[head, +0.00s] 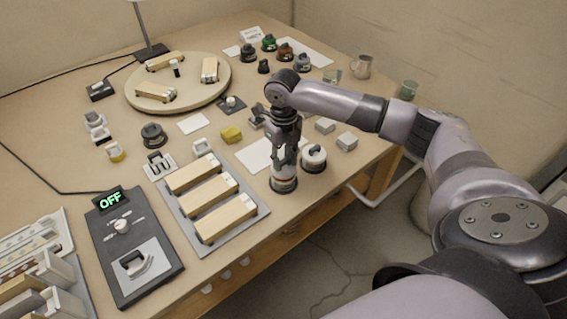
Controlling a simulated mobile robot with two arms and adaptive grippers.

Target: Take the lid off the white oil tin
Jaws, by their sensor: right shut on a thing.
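A white tin (284,183) with a dark band stands upright near the table's front edge, right of the wooden blocks. My right gripper (284,162) points straight down over it and is shut on its top, which looks to be the lid. The fingers hide most of the lid, so I cannot tell whether it is seated or raised. My left gripper is out of view.
A grey tray (249,222) with wooden blocks lies left of the tin. A black panel (157,272) reading OFF is farther left. A round wooden board (134,98) and several small dark-topped jars are at the back.

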